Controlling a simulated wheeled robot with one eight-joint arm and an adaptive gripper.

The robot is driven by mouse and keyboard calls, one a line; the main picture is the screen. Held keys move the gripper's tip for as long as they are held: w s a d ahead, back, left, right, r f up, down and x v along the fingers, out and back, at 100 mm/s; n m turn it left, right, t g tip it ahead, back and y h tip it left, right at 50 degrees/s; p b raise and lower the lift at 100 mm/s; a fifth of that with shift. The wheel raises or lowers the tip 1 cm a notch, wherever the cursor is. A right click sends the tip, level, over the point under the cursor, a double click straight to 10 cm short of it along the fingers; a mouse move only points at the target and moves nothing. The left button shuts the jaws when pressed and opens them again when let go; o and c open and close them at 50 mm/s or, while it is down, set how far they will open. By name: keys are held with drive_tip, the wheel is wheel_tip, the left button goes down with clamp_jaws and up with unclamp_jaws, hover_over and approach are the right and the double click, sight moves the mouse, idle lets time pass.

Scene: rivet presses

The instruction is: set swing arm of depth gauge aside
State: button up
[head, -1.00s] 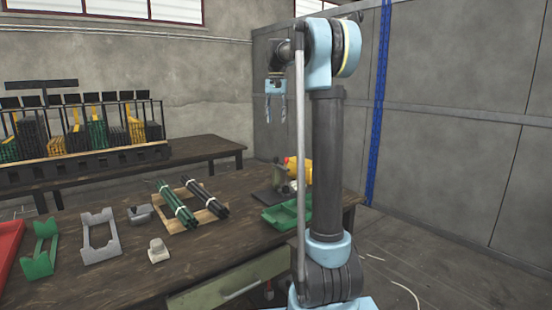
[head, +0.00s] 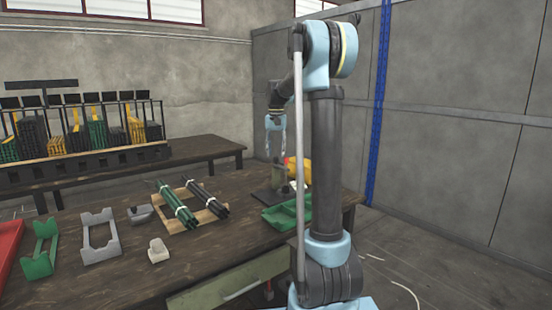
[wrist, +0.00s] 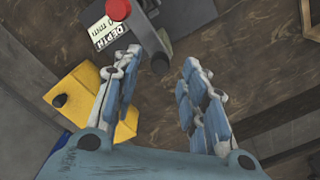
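The depth gauge (wrist: 185,10) shows at the top of the wrist view, with a grey body, a "DEPTH" label and a red knob (wrist: 118,9). A dark arm (wrist: 147,38), which looks like its swing arm, reaches down from it to a round dark end. My gripper (wrist: 160,66) is open and empty, its fingertips on either side of that end in the picture. I cannot tell the height gap. In the head view my gripper (head: 275,146) hangs above the gauge's dark base (head: 270,201); my own arm hides part of this area.
A yellow block (wrist: 78,98) lies left of my fingers in the wrist view. A green tray (head: 281,217) sits in front of the gauge. Bundled rods (head: 177,206) on a wooden rack and grey fixtures (head: 100,240) stand left on the bench.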

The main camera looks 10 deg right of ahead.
drive_tip(key=shift+f, duration=1.35)
clamp_jaws()
drive_tip(key=shift+a, duration=0.15)
